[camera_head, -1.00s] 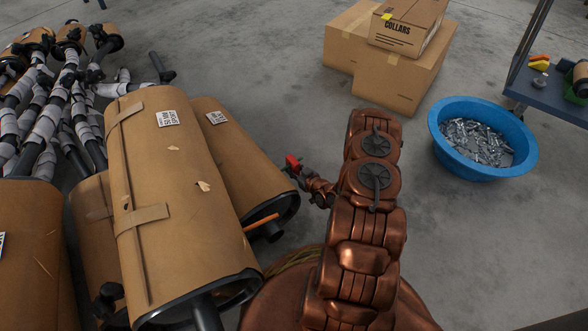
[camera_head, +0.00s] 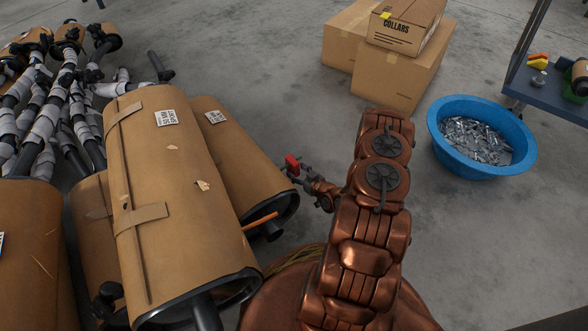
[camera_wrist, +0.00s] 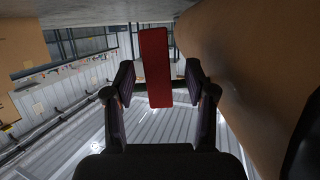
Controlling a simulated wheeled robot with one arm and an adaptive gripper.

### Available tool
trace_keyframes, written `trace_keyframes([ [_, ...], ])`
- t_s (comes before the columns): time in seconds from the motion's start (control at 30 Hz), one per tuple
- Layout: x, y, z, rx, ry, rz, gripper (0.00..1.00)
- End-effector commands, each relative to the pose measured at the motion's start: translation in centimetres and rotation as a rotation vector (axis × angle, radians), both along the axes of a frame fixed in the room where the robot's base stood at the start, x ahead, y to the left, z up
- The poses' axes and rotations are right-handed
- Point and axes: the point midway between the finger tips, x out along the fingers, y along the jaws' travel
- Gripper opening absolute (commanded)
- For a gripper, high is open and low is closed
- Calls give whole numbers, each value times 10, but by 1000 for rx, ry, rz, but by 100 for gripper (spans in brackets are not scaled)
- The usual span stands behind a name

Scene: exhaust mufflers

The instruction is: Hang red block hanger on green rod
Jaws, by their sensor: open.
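The red block hanger (camera_head: 292,163) shows as a small red block beside the brown wrapped muffler at centre left. In the wrist view it is a long upright red bar (camera_wrist: 155,68) between the fingers. My gripper (camera_head: 299,172) is open around it; in the wrist view the fingers (camera_wrist: 159,84) stand either side, with a clear gap on the right. What bears the block is hidden. An orange rod (camera_head: 261,222) sticks out at the near end of the muffler.
Large brown wrapped mufflers (camera_head: 175,190) fill the left, close to my gripper; one muffler (camera_wrist: 245,60) also rises right of the fingers in the wrist view. A blue tub (camera_head: 518,163) of bolts, cardboard boxes (camera_head: 402,78) and a cart (camera_head: 545,92) stand at right. Grey floor lies between.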

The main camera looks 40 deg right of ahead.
Motion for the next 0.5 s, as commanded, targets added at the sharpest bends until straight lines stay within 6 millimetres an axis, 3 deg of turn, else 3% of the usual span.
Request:
trace_keyframes([
  [0.5,-63,-1,18,1,2,0,55],
])
